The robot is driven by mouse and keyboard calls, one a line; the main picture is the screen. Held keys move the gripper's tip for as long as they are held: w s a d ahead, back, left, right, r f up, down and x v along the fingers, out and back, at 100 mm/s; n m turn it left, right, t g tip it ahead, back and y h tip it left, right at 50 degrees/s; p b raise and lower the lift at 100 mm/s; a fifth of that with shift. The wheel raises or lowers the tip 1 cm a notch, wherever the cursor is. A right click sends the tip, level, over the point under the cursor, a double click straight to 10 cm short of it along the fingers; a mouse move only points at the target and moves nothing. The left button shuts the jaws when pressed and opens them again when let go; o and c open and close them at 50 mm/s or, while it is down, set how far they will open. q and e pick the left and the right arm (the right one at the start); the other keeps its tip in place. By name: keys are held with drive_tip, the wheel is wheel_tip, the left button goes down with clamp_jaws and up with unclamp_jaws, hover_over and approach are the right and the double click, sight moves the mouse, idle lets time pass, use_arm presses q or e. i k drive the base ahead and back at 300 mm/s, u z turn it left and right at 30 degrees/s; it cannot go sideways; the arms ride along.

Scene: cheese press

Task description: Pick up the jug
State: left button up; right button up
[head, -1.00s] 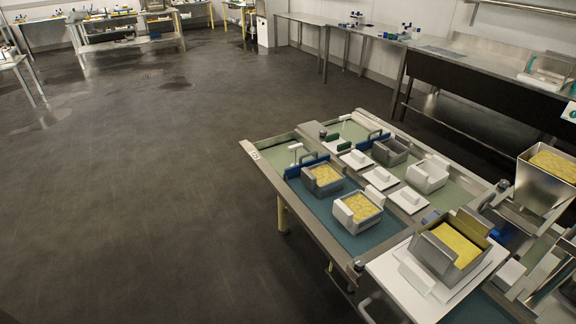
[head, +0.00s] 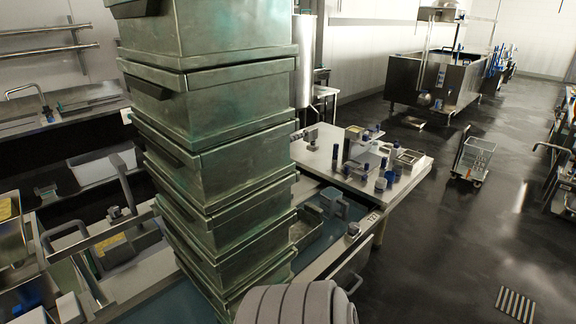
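A small blue-grey vessel (head: 334,203) stands just right of the tall stack of metal bins, on the line behind it. It looks like it could be the jug, but it is too small and partly hidden to be sure. Neither of my grippers can be made out in the head view.
A tall stack of greenish metal bins (head: 222,155) fills the centre-left and hides much behind it. A side table (head: 405,178) holds several blue-capped bottles. A wire cart (head: 474,160) stands on open floor at right. A steel vat (head: 430,82) stands farther back.

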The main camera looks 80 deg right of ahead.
sight(335, 206)
drive_tip(key=z, duration=4.25)
drive_tip(key=i, duration=1.65)
drive_tip(key=u, duration=1.7)
